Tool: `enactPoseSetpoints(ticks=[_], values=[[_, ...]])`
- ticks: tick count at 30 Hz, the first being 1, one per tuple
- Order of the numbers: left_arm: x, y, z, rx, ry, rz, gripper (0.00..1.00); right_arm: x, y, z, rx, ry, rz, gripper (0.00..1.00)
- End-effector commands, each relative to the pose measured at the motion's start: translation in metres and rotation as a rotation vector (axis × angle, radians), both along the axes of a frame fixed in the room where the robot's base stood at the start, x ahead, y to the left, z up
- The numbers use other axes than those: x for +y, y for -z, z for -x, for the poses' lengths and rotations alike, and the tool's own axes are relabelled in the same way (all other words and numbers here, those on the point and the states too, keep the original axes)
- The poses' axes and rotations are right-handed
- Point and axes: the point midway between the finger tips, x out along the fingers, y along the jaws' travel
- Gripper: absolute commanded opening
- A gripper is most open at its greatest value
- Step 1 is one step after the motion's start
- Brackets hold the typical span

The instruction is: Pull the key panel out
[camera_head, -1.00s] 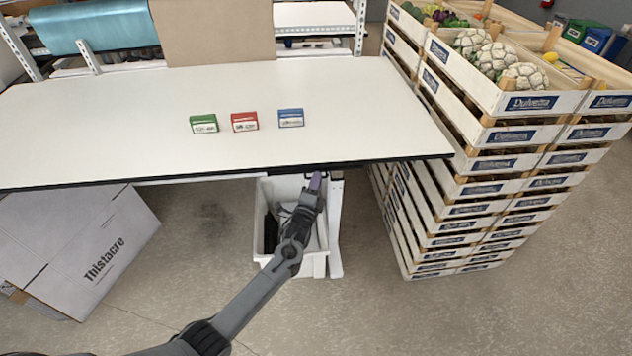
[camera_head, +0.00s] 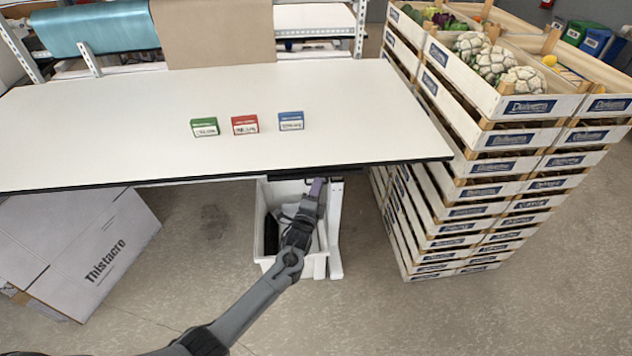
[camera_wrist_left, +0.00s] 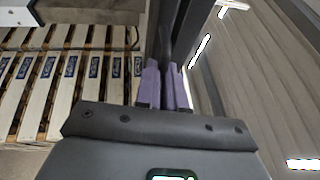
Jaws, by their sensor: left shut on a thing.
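The key panel (camera_head: 345,169) shows as a thin dark strip at the front edge of the white table, right of its middle; most of it is hidden under the tabletop. My left gripper (camera_head: 317,186) reaches up to it from below, with purple fingers shut on its front edge. In the left wrist view the purple fingers (camera_wrist_left: 166,86) are close together against a dark bar, the key panel (camera_wrist_left: 178,35). My right gripper is not in view.
Green (camera_head: 204,127), red (camera_head: 245,125) and blue (camera_head: 291,121) small boxes stand on the table (camera_head: 100,130). A white bin (camera_head: 263,225) and a table leg (camera_head: 335,230) are close below my left gripper. Stacked crates (camera_head: 480,195) stand at right, a cardboard box (camera_head: 75,240) at left.

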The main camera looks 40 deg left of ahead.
Motion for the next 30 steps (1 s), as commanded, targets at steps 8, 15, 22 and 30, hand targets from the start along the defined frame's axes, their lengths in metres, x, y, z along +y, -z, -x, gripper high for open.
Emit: enactPoseSetpoints(ticks=[8,15,22,30], values=[[-0.040,-0.005,0.040,0.003,0.002,0.002,0.00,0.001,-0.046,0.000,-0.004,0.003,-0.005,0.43],[-0.048,-0.001,0.047,0.000,0.001,0.001,0.00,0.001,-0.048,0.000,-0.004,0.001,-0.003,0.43],[-0.047,-0.001,0.047,0.001,0.001,0.001,0.17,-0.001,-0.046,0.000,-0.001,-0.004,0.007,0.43],[-0.047,-0.001,0.047,0.000,0.000,0.001,0.34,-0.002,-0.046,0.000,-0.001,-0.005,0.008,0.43]])
